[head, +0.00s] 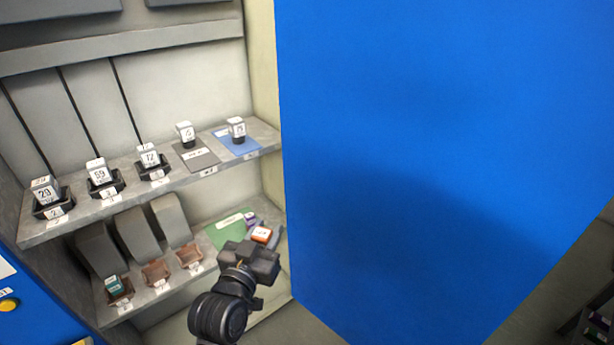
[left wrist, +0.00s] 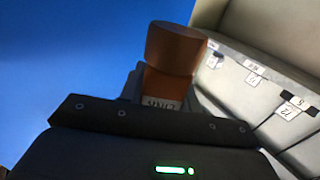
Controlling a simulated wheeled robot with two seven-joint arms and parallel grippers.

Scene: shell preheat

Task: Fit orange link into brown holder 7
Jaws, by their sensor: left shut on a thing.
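My left gripper (head: 262,250) is shut on the orange link (head: 262,234), in front of the lower shelf's right end. In the left wrist view the orange link (left wrist: 172,62) stands up from the jaws, with a partly hidden white label. Three brown holders are on the lower shelf, left of the gripper. The left one (head: 121,299) carries a teal link (head: 114,285); the middle holder (head: 156,274) and right holder (head: 189,256) look empty. Their tag numbers are too small to read, so I cannot tell which is 7. My right gripper is not in view.
A green mat (head: 222,234) and a purple link (head: 250,219) are behind the gripper. The upper shelf (head: 90,218) holds several white-labelled blocks, some in black holders. A large blue panel (head: 430,150) closes off the right side. Grey slanted blocks (head: 140,234) stand behind the brown holders.

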